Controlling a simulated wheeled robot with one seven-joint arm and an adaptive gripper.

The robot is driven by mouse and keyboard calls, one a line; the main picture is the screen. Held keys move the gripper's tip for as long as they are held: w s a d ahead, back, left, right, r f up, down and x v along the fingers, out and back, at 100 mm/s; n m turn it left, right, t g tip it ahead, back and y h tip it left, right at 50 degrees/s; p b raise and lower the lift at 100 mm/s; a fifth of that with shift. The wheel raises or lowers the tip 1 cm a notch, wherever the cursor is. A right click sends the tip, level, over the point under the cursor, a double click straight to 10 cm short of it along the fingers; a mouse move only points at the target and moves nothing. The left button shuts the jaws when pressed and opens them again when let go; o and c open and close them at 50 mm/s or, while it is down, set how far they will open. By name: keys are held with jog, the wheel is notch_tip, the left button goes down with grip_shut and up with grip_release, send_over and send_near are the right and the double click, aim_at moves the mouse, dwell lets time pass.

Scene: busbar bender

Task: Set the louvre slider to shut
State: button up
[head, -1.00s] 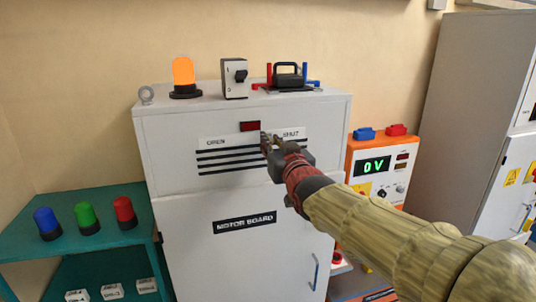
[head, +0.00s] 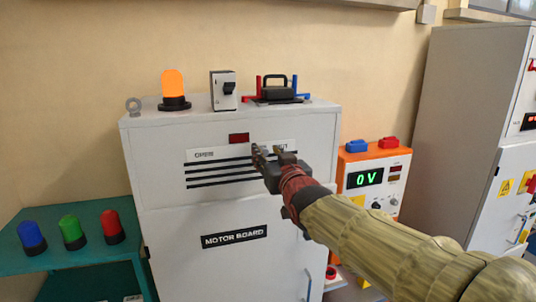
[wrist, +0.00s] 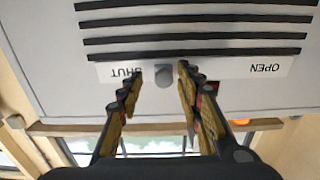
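The louvre slider's grey knob (wrist: 163,75) shows in the wrist view on a white label strip, beside the word SHUT and well away from OPEN. That view is upside down, so SHUT is on its left. My gripper (wrist: 160,84) is open, with one finger on each side of the knob and visible gaps to both. In the head view my gripper (head: 268,153) is in front of the right part of the label strip (head: 228,153) and partly covers the word SHUT. The knob is hidden there.
Dark louvre slots (head: 215,172) run along the white motor board cabinet (head: 170,235). An orange beacon (head: 173,85), a switch box (head: 224,90) and a black-handled device (head: 277,92) stand on top. An orange power supply (head: 372,180) is at right, a teal shelf (head: 110,258) at left.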

jog(key=v, duration=1.2)
jog(key=s+d+f+g+h, duration=0.1)
jog(key=s+f+g, duration=0.15)
jog(key=f, duration=0.55)
jog(key=s+d+f+g+h, duration=0.1)
jog(key=s+d+f+g, duration=0.15)
jog(key=f, duration=0.45)
jog(key=s+d+f+m+g+h+b, duration=0.1)
jog(key=s+d+f+g+b, duration=0.2)
jog(key=s+f, duration=0.8)
jog(key=s+d+f+m+g+h+b, duration=0.2)
jog(key=s+d+f+g+b, duration=0.1)
jog(key=s+d+f+b, duration=0.5)
jog(key=shift+s+f+g, duration=0.4)
jog(key=shift+s+f, duration=1.1)
jog(key=shift+f, duration=0.65)
